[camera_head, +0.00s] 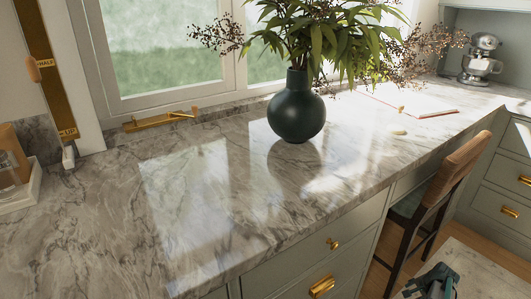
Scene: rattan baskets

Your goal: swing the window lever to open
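The window lever (170,117) is a brass handle on a brass base at the foot of the window frame, left of centre. Its arm lies nearly along the sill, pointing right. The window (160,45) behind it has a pale frame and looks shut. My gripper (434,288) is a dark teal shape at the bottom edge, right of centre, low in front of the counter and far from the lever. It touches nothing that I can see. Its fingers are too small and cut off to tell their opening.
A dark green vase (297,108) with leafy branches stands on the marble counter (110,225) right of the lever. A chair (440,185) stands at right. The counter before the lever is clear.

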